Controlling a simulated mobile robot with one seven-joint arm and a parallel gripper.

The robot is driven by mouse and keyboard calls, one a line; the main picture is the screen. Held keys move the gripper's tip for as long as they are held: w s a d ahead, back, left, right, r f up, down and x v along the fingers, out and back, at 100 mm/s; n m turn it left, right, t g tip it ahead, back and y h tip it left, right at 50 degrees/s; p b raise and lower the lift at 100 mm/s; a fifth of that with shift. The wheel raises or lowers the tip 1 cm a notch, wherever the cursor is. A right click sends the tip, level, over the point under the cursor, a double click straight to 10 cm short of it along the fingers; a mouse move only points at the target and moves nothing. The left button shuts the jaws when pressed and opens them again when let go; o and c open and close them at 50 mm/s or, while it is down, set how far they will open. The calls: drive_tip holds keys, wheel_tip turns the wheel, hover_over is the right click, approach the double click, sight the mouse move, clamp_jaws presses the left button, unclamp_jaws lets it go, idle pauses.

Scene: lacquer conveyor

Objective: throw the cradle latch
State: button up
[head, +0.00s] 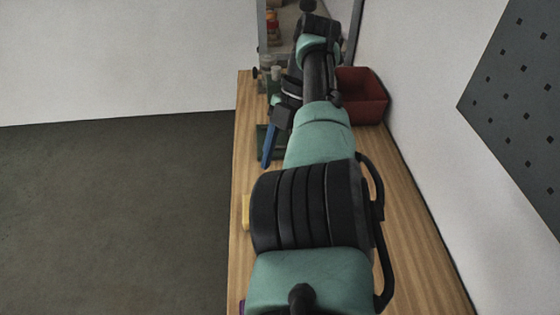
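My arm reaches away over the bench and hides much of it. Its far end bends back down to the left, where my gripper (284,115) shows as a small dark shape. Its fingertips are not clear, so I cannot tell whether it is open or shut. A blue bar (267,150) slants down just below it; I cannot tell whether the two touch or whether the bar is part of the latch. A dark green base (262,130) sits behind the bar at the bench's left edge. The cradle latch cannot be clearly made out.
The wooden bench (413,245) runs along the right wall. A red bin (364,98) stands right of my arm. A grey frame (353,30) with bottles (272,25) stands at the far end. A yellow piece (246,212) lies at the left edge. The floor at left is clear.

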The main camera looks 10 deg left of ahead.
drive_tip(key=shift+r+p, duration=1.3)
drive_tip(key=shift+r, duration=0.7)
